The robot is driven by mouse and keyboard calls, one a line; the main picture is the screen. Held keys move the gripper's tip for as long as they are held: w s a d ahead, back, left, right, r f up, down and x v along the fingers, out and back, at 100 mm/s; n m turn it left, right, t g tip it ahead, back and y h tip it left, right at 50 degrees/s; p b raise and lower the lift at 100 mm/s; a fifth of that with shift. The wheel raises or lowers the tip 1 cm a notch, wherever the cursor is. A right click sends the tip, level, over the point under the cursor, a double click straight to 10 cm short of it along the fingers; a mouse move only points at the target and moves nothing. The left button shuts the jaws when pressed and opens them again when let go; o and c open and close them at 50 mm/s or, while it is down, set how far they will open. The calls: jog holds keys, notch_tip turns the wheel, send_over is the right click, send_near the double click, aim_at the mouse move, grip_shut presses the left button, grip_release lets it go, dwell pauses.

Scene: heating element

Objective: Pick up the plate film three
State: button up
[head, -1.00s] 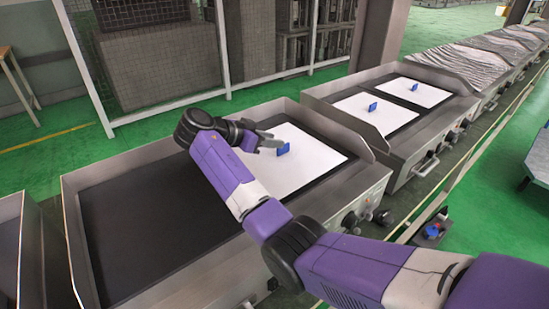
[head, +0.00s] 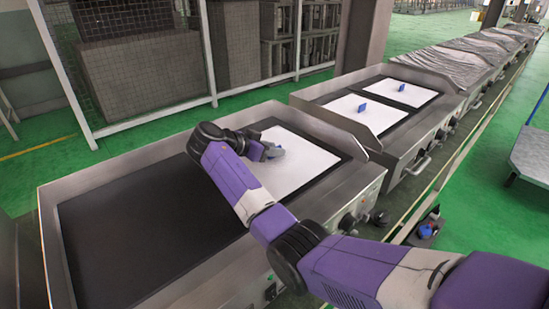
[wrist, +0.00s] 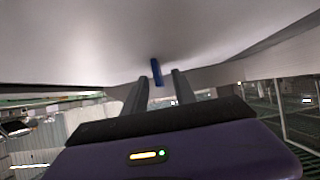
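A white plate film (head: 312,166) with a small blue upright handle (head: 276,152) lies on the right half of the near dark cooking surface. My gripper (head: 268,151) is at this handle, low over the film. In the wrist view the blue handle (wrist: 156,72) stands between the two grey fingers of my gripper (wrist: 157,80), with gaps beside it, so the fingers look open. Below the handle the white film (wrist: 100,35) fills the upper picture. Two more white films with blue handles, a nearer one (head: 378,117) and a farther one (head: 414,95), lie on the second unit.
The near unit's left half (head: 130,225) is bare and dark. Raised metal walls (head: 330,125) edge the units at the back and sides. Knobs (head: 347,222) line the front. Covered units (head: 440,65) stand farther back.

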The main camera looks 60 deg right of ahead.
jog(key=shift+s+d+f, duration=0.1)
jog(key=shift+d+f, duration=0.15)
jog(key=shift+d, duration=0.1)
grip_shut()
jog(key=shift+r, duration=0.15)
